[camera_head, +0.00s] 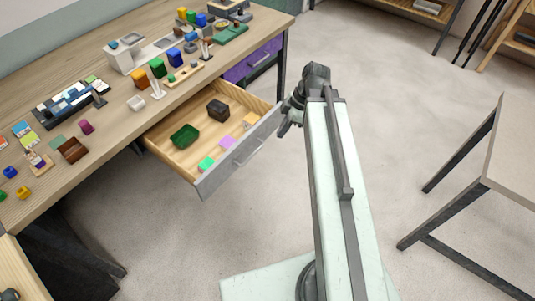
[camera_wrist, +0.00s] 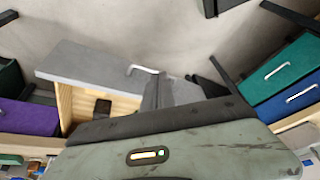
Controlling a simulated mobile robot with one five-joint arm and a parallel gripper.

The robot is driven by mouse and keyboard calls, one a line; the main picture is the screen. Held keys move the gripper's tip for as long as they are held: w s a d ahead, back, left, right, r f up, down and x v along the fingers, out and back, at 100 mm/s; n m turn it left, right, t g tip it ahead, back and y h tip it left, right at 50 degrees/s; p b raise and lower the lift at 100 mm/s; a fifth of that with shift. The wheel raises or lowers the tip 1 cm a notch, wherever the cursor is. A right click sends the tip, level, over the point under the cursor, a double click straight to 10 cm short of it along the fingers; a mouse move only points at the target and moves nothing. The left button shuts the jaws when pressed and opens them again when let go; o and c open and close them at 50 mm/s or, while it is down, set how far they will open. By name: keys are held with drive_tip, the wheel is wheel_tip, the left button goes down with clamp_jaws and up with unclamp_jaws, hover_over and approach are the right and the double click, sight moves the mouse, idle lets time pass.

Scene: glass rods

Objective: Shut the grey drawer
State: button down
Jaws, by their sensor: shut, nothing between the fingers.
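The grey drawer (camera_head: 204,187) stands pulled out from under the wooden desk, its grey front facing my arm. A pale bar handle (camera_head: 250,149) is on the front. Inside are a green tray, a dark brown box and several flat coloured pieces. My gripper (camera_head: 284,130) is shut and empty, just outside the front near its far right end; the head view does not settle whether it touches. In the wrist view the grey front (camera_wrist: 85,68) and handle (camera_wrist: 143,69) lie beside my gripper (camera_wrist: 157,92).
The desk top (camera_head: 60,185) holds many small blocks and trays. A purple drawer (camera_head: 250,63) sits under the desk beyond the grey one. A table (camera_head: 510,150) stands at the right. The floor between is clear.

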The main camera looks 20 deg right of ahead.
drive_tip(key=d+f+n+t+y+b, duration=0.1)
drive_tip(key=d+f+n+y+b, duration=0.2)
drive_tip(key=n, duration=0.4)
drive_tip(key=w+a+f+n+b, duration=0.1)
drive_tip(key=w+a+f+b, duration=0.3)
drive_tip(key=f+b, duration=0.5)
drive_tip(key=shift+w+a+n+h+b, duration=0.3)
drive_tip(key=shift+w+a+n+h, duration=0.1)
drive_tip(key=shift+a, duration=0.75)
drive_tip(key=shift+a+f, duration=0.1)
drive_tip(key=shift+a, duration=0.05)
